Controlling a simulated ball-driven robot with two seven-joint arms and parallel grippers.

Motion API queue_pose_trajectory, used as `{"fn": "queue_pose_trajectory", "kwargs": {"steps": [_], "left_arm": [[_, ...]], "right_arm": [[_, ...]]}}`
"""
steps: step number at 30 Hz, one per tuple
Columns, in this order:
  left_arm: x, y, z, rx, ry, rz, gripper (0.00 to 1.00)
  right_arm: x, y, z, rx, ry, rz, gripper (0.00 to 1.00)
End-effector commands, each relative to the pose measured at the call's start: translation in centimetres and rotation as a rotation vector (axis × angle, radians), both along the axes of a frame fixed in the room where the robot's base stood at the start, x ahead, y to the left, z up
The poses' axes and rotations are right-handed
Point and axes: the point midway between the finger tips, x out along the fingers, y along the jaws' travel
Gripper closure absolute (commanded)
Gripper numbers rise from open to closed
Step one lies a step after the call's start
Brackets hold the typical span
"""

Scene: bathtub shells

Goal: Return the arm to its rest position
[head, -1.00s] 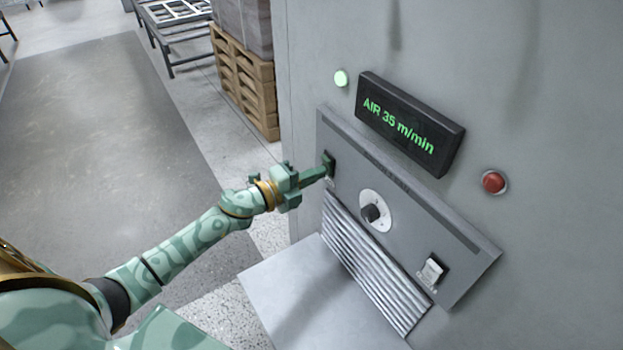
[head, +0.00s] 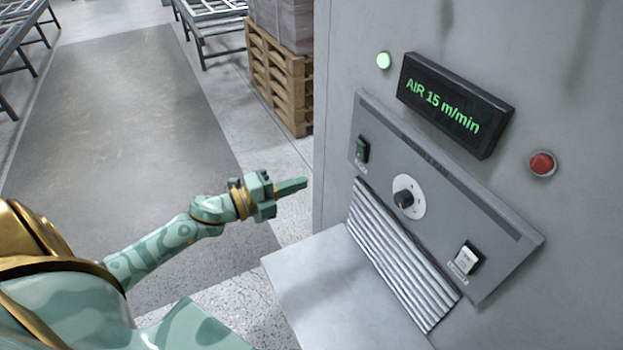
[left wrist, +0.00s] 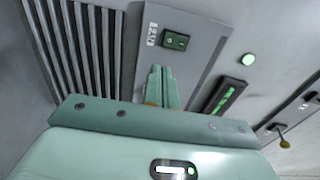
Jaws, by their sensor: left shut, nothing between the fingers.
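My left gripper (head: 292,186) is shut and empty. In the head view it points right towards the grey control panel, apart from it, with its tip left of the green rocker switch (head: 362,150). In the left wrist view the shut fingers (left wrist: 162,86) show below that switch (left wrist: 176,41). The control panel (head: 440,195) also carries a dial (head: 404,198) and a white rocker switch (head: 467,261). A display (head: 455,105) above reads "AIR 15 m/min". My right gripper is not in view.
A grey metal shelf (head: 335,290) juts out below the slatted vent (head: 400,260). A green lamp (head: 384,61) is lit and a red button (head: 542,163) sits at right. Stacked pallets (head: 280,85) and a metal frame table (head: 212,25) stand behind.

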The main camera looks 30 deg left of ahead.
Motion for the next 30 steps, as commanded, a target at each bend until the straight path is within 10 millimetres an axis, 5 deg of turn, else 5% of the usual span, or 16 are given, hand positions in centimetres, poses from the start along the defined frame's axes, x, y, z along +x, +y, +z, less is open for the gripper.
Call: {"fn": "queue_pose_trajectory", "kwargs": {"steps": [7,23,26,30], "left_arm": [[-0.6,0.4,0.0,0.002,-0.001,0.0,1.0],[-0.1,1.4,-0.5,-0.036,0.034,0.055,1.0],[0.3,4.8,-4.1,-0.102,0.144,0.187,1.0],[-1.8,9.7,-15.0,-0.26,0.388,0.45,1.0]], "right_arm": [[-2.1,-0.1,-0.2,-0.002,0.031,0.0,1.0],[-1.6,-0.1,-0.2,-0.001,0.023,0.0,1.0],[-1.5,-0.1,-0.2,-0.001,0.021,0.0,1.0],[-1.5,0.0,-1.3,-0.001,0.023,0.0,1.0]]}}
